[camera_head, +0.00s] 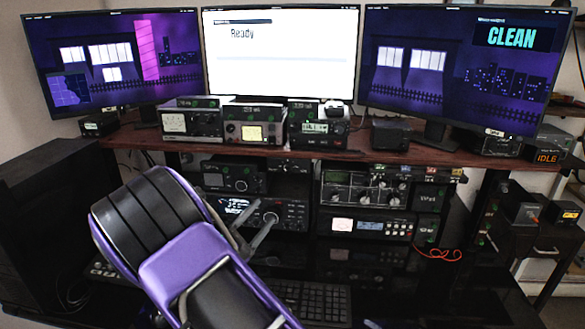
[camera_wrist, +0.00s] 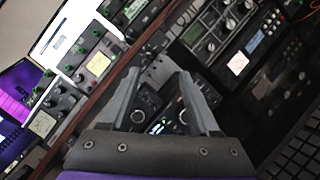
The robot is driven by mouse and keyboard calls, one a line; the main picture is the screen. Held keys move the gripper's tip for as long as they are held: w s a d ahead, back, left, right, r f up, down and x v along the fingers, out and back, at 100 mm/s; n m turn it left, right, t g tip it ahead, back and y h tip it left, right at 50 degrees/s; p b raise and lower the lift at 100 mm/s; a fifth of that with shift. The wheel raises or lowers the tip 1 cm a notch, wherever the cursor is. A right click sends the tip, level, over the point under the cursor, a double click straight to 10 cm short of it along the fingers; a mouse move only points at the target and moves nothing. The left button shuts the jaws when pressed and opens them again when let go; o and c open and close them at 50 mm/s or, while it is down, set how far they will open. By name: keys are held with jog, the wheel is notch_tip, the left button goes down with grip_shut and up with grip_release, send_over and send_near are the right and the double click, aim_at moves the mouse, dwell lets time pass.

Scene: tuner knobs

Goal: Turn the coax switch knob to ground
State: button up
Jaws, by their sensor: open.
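I cannot tell for sure which knob is the coax switch knob; its label is not readable. Small dark boxes, one of them a box with an orange-marked face (camera_head: 561,212), sit on the side stand at the right in the head view, far from my gripper. My gripper (camera_head: 250,226) is open and empty, in front of the lower radios at the centre. In the wrist view, its two grey fingers (camera_wrist: 160,76) stand apart, with a dark radio with knobs and a lit display (camera_wrist: 161,124) showing between them. The fingers hide part of that radio.
A wooden shelf (camera_head: 390,153) carries meters and radios under three monitors. A tuner with several knobs (camera_head: 366,190) and a unit with lit displays (camera_head: 370,228) stand right of my gripper. A keyboard (camera_head: 312,298) lies below. A red cable (camera_head: 440,254) lies on the dark desk, which has free room at right.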

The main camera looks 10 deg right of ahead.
jog(key=w+a+f+n+t, duration=0.1)
jog(key=y+p, duration=0.1)
send_near(286, 172)
jog(key=shift+n+t, duration=0.3)
jog(key=x, duration=0.8)
jog(key=shift+w+d+f, duration=0.15)
jog(key=shift+w+d, duration=0.05)
grip_shut()
